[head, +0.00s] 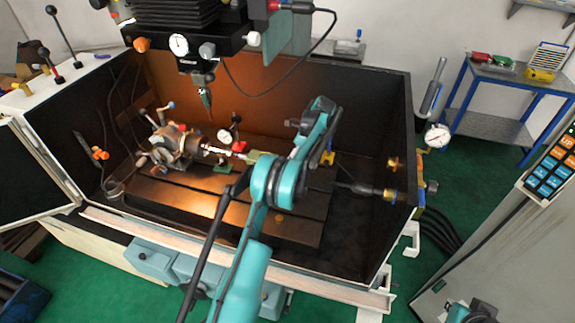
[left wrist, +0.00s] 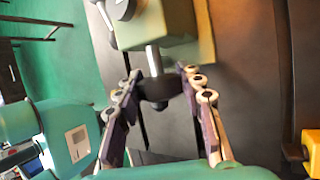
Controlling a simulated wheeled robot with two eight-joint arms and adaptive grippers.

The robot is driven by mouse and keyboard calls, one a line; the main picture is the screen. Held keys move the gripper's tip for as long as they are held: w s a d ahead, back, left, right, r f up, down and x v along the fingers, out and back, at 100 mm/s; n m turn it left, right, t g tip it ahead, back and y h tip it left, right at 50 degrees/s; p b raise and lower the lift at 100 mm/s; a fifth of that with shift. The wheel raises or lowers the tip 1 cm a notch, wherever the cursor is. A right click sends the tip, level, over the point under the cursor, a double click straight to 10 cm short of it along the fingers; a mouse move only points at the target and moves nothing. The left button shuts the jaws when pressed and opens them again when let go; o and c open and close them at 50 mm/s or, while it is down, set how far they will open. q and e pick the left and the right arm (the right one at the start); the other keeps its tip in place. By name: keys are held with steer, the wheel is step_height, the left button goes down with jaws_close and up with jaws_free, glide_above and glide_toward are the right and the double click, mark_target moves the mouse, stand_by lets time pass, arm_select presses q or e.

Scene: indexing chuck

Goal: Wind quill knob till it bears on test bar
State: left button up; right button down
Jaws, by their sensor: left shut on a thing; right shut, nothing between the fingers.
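The quill knob (left wrist: 158,90) is a dark round knob on a grey shaft that comes out of an olive-green tailstock block (left wrist: 165,25). My left gripper (left wrist: 162,97) has its fingers on both sides of the knob, shut on it. In the head view the tailstock block (head: 262,157) shows partly, and my left arm hides the knob and that gripper. The bright test bar (head: 216,150) lies between the chuck (head: 172,145) and the tailstock. I cannot tell whether the quill touches the bar. My right gripper (head: 478,312) is at the bottom right, outside the machine, shut and empty.
A dial gauge on a red base (head: 225,136) stands behind the bar. The machine's spindle head (head: 195,50) hangs above. Dark enclosure walls (head: 395,130) surround the slotted bed (head: 180,200). A control panel (head: 550,172) stands at right, and a blue table (head: 520,78) behind it.

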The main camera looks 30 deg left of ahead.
stand_by(0.5)
arm_select(q)
steer(key=o, duration=1.2)
steer(key=shift+a, duration=0.1)
step_height(320, 180, up, 10)
steer(key=shift+f, duration=0.1)
steer(key=shift+c, duration=0.4)
